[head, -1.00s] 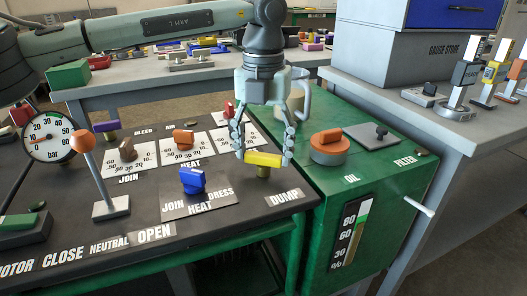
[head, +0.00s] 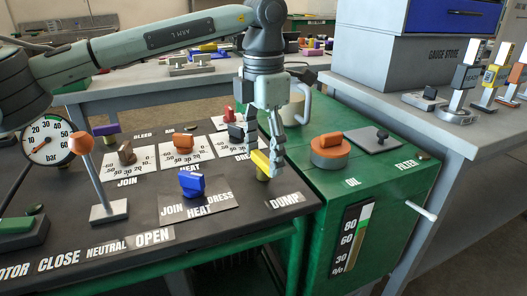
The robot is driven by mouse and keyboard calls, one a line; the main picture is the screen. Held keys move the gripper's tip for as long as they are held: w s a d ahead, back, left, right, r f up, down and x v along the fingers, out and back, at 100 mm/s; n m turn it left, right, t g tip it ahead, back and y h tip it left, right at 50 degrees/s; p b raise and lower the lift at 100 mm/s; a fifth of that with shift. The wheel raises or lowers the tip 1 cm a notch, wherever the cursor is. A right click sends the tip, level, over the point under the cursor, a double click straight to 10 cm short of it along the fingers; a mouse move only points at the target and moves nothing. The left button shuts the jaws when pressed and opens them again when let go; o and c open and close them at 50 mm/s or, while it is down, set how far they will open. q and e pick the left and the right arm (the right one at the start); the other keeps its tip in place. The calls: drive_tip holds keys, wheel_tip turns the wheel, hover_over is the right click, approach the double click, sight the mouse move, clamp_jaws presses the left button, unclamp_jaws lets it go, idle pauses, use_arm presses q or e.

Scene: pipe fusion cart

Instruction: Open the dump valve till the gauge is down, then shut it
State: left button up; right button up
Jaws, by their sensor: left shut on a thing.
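The yellow dump valve handle (head: 261,160) sits on a brass stem above the DUMP label (head: 286,200) at the right of the dark panel. It points roughly front to back. My left gripper (head: 265,164) reaches down from above and is shut on this handle, hiding part of it. The round white pressure gauge (head: 46,142), marked in bar, stands at the left. Its red needle points to the lower left, near the low end of the scale. My right gripper is out of view.
An orange-knobbed lever (head: 97,178) stands at the panel's left. A blue selector knob (head: 192,184) sits left of the valve. An orange oil cap (head: 329,149) is on the green tank to the right. Several knobs line the panel's back.

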sight(263, 158)
use_arm(q)
drive_tip(key=shift+m, duration=0.3)
drive_tip(key=o, duration=1.1)
drive_tip(key=shift+o, duration=0.2)
drive_tip(key=shift+r, duration=0.1)
wheel_tip(263, 158, up, 12)
